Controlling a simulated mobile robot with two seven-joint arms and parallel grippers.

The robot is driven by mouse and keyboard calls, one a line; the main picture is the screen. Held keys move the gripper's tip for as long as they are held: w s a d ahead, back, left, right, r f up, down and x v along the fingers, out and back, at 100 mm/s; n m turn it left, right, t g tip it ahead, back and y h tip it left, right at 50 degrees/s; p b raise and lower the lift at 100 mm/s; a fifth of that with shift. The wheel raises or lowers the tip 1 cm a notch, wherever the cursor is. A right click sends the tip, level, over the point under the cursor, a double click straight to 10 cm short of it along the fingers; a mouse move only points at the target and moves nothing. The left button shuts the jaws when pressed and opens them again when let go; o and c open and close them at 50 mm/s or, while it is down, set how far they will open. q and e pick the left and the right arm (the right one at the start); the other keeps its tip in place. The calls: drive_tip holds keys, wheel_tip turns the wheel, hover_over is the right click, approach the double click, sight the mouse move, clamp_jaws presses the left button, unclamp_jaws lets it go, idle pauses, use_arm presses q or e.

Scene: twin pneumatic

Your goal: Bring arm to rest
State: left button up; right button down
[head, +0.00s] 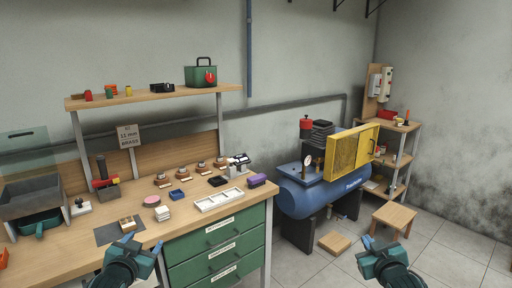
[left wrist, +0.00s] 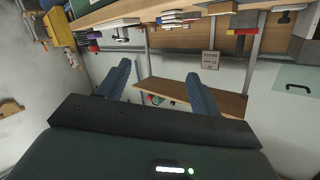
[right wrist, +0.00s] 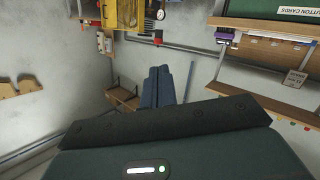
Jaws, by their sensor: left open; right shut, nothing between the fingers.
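My left gripper (head: 142,249) is in the lower left of the head view, in front of the workbench's front edge. Its two blue fingers stand apart in the left wrist view (left wrist: 160,88), with nothing between them. My right gripper (head: 383,243) is in the lower right of the head view, over the floor in front of the compressor and stool. In the right wrist view its blue fingers (right wrist: 158,85) lie together with nothing between them. Both grippers are clear of the objects around them.
The workbench (head: 75,252) with green drawers (head: 215,245) carries a white tray (head: 218,200) and several small parts. A blue compressor (head: 310,195) with a raised yellow guard (head: 352,160) stands right of it. A wooden stool (head: 394,214) and open tiled floor are at right.

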use_arm(q)
drive_tip(key=s+d+f+g+h, duration=0.1)
drive_tip(key=s+d+f, duration=0.4)
drive_tip(key=s, duration=0.6)
drive_tip(key=s+d+f+g+h, duration=0.1)
drive_tip(key=s+d+f, duration=0.4)
drive_tip(key=s, duration=0.6)
drive_tip(key=s+d+f+g+h, duration=0.1)
drive_tip(key=s+d+f+g, duration=0.2)
drive_tip(key=s+d+f, duration=0.3)
drive_tip(key=s, duration=0.5)
drive_tip(key=shift+s+f+h, duration=0.15)
drive_tip(key=shift+s+h, duration=0.15)
use_arm(e)
drive_tip(key=s+a+f+g+y, duration=0.1)
drive_tip(key=s+a+f, duration=0.4)
drive_tip(key=s, duration=0.6)
drive_tip(key=s+a+f+g+y, duration=0.1)
drive_tip(key=s+a+f, duration=0.4)
drive_tip(key=s, duration=0.6)
drive_tip(key=s+a+f+g+y, duration=0.1)
drive_tip(key=s+a+f+g, duration=0.2)
drive_tip(key=s+a+f, duration=0.3)
drive_tip(key=s, duration=0.5)
drive_tip(key=shift+s+f+y, duration=0.15)
drive_tip(key=shift+s+y, duration=0.15)
